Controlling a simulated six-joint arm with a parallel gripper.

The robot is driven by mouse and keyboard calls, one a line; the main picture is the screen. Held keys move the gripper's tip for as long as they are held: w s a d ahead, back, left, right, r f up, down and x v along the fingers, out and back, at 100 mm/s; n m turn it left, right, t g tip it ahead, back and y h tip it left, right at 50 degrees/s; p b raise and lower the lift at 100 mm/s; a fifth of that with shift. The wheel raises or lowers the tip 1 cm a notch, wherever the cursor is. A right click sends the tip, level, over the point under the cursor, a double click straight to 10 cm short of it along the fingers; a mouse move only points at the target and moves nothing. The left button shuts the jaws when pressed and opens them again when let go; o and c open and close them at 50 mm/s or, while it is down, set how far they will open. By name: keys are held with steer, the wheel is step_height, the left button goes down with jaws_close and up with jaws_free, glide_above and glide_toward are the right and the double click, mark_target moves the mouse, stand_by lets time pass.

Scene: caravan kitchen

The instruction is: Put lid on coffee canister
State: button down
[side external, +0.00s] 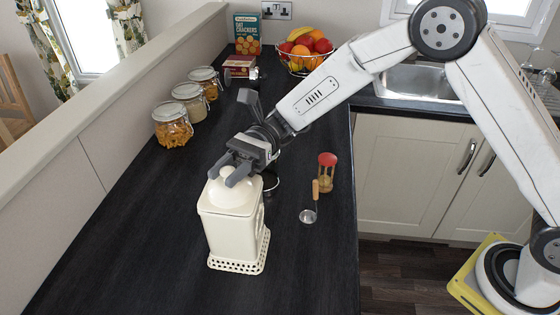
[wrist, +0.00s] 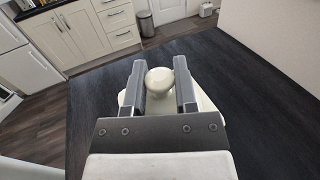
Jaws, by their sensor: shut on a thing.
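The cream coffee canister (side external: 236,238) stands upright on the dark worktop, on a pierced square base. The cream domed lid (side external: 236,192) sits at the canister's top, over its opening; I cannot tell if it is fully seated. My gripper (side external: 231,175) is shut on the lid's round knob, with a finger on either side of it. In the wrist view the knob (wrist: 159,81) shows between the two grey fingers (wrist: 160,88). Part of the lid shows beneath them, and the canister's body is mostly hidden there.
Glass jars (side external: 173,125) stand along the left wall. A fruit bowl (side external: 304,52) and cracker box (side external: 247,35) are at the back. The front worktop is clear.

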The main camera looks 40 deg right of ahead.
steer(key=shift+f, duration=0.25)
steer(key=c, duration=0.7)
jaws_free()
steer(key=shift+v, duration=5.45)
steer(key=s+d+f+n+t+h, duration=0.3)
steer(key=s+d+n+h, duration=0.1)
steer(key=s+d+h, duration=0.1)
steer(key=s+d+f+n+t+h, duration=0.3)
steer(key=s+d+n+h, duration=0.2)
steer(key=s+d+h, duration=0.1)
steer(key=s+d+f+n+t+h, duration=0.3)
steer(key=s+d+n+h, duration=0.1)
steer(key=d, duration=0.3)
steer(key=shift+s+d+f+n+h, duration=0.1)
steer(key=shift+s+d+n+h, duration=0.2)
steer(key=shift+s+h, duration=0.45)
